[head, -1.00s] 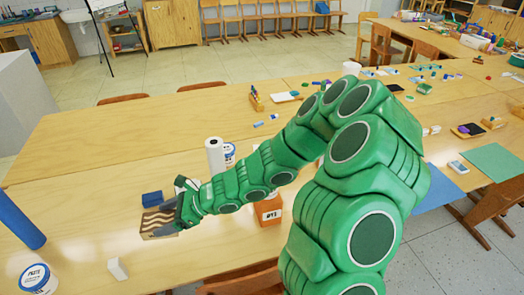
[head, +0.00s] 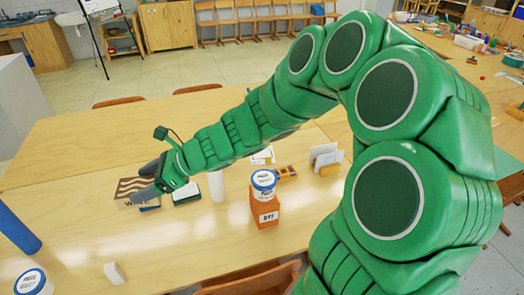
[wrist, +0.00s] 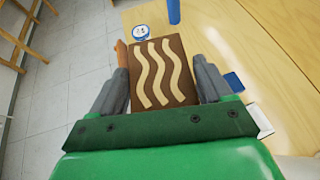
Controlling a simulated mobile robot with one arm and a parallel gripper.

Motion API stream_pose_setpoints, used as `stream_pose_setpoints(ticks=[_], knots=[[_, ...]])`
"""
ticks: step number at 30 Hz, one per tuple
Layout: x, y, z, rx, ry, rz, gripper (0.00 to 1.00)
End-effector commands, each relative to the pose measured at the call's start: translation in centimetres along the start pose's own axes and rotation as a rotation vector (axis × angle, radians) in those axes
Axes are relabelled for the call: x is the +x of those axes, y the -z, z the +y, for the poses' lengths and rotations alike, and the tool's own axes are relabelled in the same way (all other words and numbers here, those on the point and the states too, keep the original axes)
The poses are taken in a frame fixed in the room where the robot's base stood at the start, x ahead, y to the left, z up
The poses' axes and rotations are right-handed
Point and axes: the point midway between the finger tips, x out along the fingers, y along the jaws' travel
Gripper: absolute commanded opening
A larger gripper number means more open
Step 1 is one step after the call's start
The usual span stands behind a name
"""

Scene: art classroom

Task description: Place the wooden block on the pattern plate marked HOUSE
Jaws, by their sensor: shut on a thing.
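The wooden block (head: 131,185) is a flat brown piece with cream wavy stripes on top and partly hidden lettering starting with W on its side. My gripper (head: 145,182) is shut on it and holds it over the left part of the near table. In the wrist view the block (wrist: 163,90) sits between both fingers of my gripper (wrist: 160,68), striped face towards the camera. I cannot make out a plate marked HOUSE in any view; a pale sheet or plate (head: 262,156) lies beyond the paste jar, its marking too small to read.
A paste jar (head: 263,184) stands on an orange box (head: 265,211), next to a white roll (head: 217,186). White upright cards (head: 326,157) stand to the right. A blue cylinder (head: 17,228), another paste jar (head: 33,283) and a white block (head: 115,273) are at left. My arm hides the right side.

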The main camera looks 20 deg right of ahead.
Motion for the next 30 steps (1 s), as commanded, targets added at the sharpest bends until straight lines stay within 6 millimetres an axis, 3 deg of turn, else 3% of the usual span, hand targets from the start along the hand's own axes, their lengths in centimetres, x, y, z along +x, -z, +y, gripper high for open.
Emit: stream_pose_setpoints(ticks=[7,17,23,30], knots=[[-1.1,-2.3,-0.1,-0.005,0.003,0.0,0.42],[-3.8,-1.3,-5.5,0.036,0.08,-0.01,0.42],[-6.7,-0.3,-10.1,0.064,0.153,-0.015,0.42],[-12.6,2.3,-17.3,0.125,0.279,-0.019,0.42]])
